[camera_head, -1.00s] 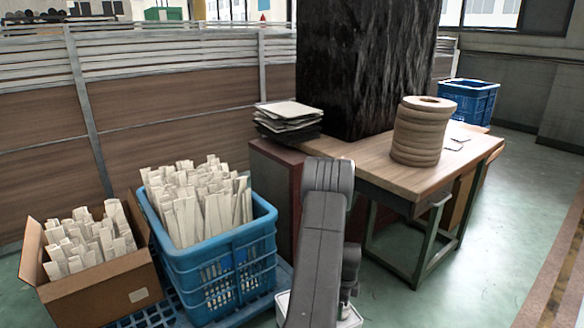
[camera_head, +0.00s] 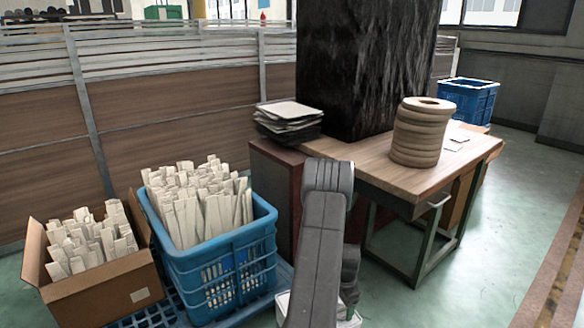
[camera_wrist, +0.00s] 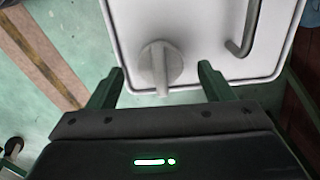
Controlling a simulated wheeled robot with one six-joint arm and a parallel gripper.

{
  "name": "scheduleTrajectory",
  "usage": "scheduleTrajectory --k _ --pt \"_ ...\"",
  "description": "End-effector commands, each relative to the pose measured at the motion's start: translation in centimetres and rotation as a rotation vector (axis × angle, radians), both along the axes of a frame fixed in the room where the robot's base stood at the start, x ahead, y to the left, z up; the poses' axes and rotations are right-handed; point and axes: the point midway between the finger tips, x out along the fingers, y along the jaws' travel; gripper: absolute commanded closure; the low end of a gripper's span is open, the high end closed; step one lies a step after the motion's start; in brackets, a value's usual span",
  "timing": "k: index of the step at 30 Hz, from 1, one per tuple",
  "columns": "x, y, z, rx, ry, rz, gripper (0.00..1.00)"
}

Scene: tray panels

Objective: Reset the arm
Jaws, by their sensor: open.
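My arm (camera_head: 320,235) stands in front of the table in the head view, and my gripper is hidden there. In the wrist view my gripper (camera_wrist: 160,86) is open, with its two dark green fingers spread apart. Between and beyond the fingers is a white panel (camera_wrist: 200,30) with a rounded rim. It carries a grey round knob with a bar (camera_wrist: 160,68) and a curved grey handle (camera_wrist: 245,30). The knob shows between the fingertips; I cannot tell whether anything touches it. Nothing is held.
A blue crate (camera_head: 215,275) and a cardboard box (camera_head: 100,290) hold white strips. Another blue crate (camera_head: 468,98) stands behind. Floor at right is clear.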

Motion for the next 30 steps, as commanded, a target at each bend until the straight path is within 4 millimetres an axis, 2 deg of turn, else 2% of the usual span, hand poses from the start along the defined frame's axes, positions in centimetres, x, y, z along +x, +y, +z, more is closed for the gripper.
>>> scheduleTrajectory --k 9,15,30 --pt "-0.04 -0.03 0.12 0.0 0.0 0.242 0.25" --pt "-0.05 -0.03 0.08 0.0 0.0 0.344 0.25" --pt "-0.06 -0.02 0.04 0.0 0.0 0.383 0.25"
